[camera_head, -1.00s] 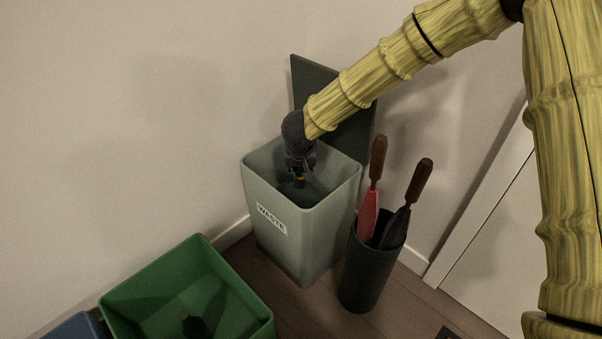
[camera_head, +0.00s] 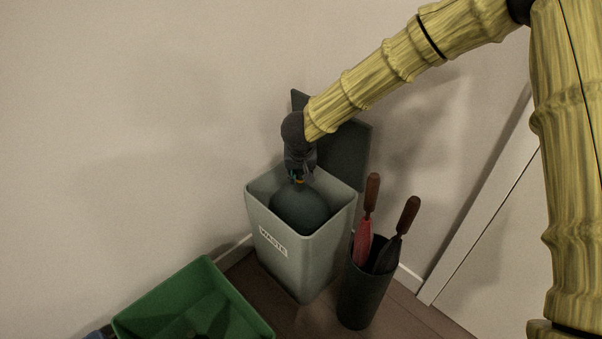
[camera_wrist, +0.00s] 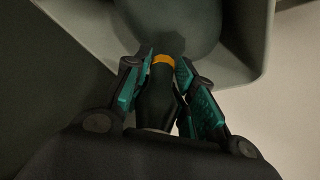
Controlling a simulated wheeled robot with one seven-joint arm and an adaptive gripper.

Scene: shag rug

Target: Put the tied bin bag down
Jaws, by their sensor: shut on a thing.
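The tied bin bag (camera_head: 300,208) is dark grey-green and round, with an orange tie at its neck. It hangs inside the top of the grey-green waste bin (camera_head: 302,262), its upper part showing above the front rim. My gripper (camera_head: 299,177) is above the bin opening and shut on the bag's neck. In the wrist view, the teal-padded fingers (camera_wrist: 163,92) sit either side of the neck, just by the orange tie, with the bag (camera_wrist: 172,28) beyond. The bag's underside is hidden by the bin wall.
The bin's dark lid (camera_head: 345,155) stands open behind, near the wall. A dark umbrella holder (camera_head: 364,295) with two umbrellas, one red and one black, stands close to the bin's right. A green crate (camera_head: 165,304) is at the lower left. A white door is at the right.

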